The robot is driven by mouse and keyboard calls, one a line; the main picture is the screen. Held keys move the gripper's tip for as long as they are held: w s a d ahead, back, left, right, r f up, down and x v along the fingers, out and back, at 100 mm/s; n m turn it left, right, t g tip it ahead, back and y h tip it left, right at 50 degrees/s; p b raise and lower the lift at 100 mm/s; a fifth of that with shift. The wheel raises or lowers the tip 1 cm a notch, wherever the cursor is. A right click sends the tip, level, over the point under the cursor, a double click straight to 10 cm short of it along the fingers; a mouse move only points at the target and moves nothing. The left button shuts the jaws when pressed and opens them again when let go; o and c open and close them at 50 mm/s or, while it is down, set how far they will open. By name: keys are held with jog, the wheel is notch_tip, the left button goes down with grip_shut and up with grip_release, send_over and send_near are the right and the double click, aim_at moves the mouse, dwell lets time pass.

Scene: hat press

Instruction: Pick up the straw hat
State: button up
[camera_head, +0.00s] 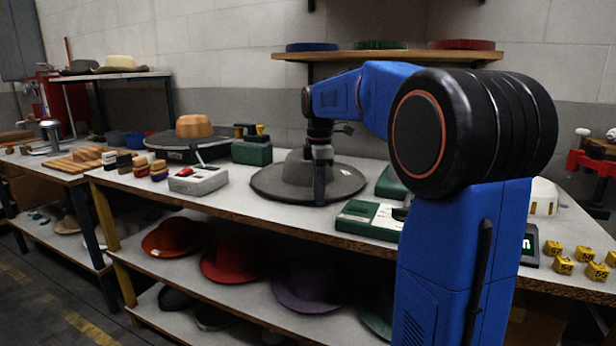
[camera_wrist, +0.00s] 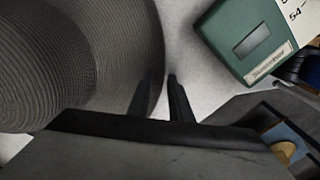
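A wide-brimmed hat (camera_head: 285,177) lies on the bench top, crown up. It looks dark grey, and in the wrist view its brim and crown show a ringed, braided straw-like weave (camera_wrist: 118,50). My gripper (camera_head: 319,200) points down at the front right of the hat, in front of the crown. In the wrist view my gripper (camera_wrist: 166,82) has its two fingers apart, one over the brim and the other just outside its edge. Pale bench shows beyond the brim edge between them. Whether the fingertips touch the brim is unclear.
A green and white device (camera_head: 369,218) stands close to the right of the hat, also in the wrist view (camera_wrist: 247,38). A grey-white box (camera_head: 198,179) is to the left. Coloured hats, including a red one (camera_head: 232,262), lie on the shelf below. A tan-brimmed hat (camera_head: 121,63) sits at upper left.

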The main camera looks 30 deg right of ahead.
grip_shut()
notch_tip(320, 180, up, 10)
dwell(0.6)
dwell(2.0)
